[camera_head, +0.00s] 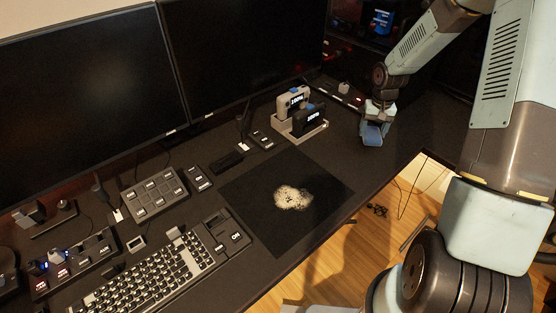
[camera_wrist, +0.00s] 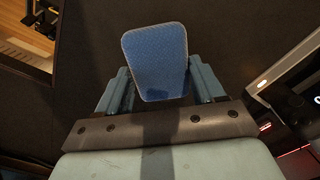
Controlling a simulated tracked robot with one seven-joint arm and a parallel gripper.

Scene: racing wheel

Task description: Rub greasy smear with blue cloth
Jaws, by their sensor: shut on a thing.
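The greasy smear (camera_head: 292,197) is a pale, irregular patch on a dark square mat (camera_head: 262,222) in the middle of the desk. My gripper (camera_head: 372,135) is at the right part of the desk, to the right of and behind the smear, apart from it. It is shut on the blue cloth (camera_wrist: 156,60), a flat rounded rectangle that stands out between the fingers in the wrist view. In the head view the cloth (camera_head: 371,133) shows as a small blue patch low on the gripper, close to the desk surface. I cannot tell whether it touches the desk.
A keyboard (camera_head: 150,275) and a button pad (camera_head: 154,194) lie left of the mat. Large monitors (camera_head: 85,90) line the back. The desk's front edge runs close to the mat's right corner.

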